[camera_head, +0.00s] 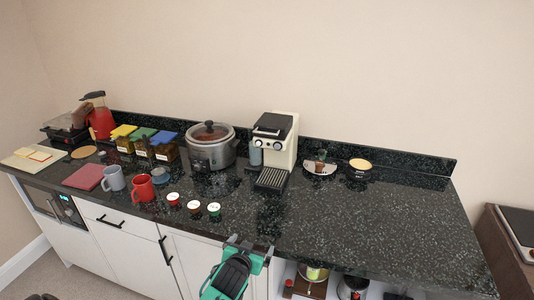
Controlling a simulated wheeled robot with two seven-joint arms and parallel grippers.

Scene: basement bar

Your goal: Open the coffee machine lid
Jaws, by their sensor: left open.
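My left gripper (249,246) is green and black, open and empty. It is at the counter's front edge, below and in front of the coffee machine, well apart from it. My right gripper is not in view.
A slow cooker (211,152) stands left of the machine. A red mug (143,187), a grey mug (114,178) and several small pods (194,207) are at the front left. The right part of the counter (390,225) is clear.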

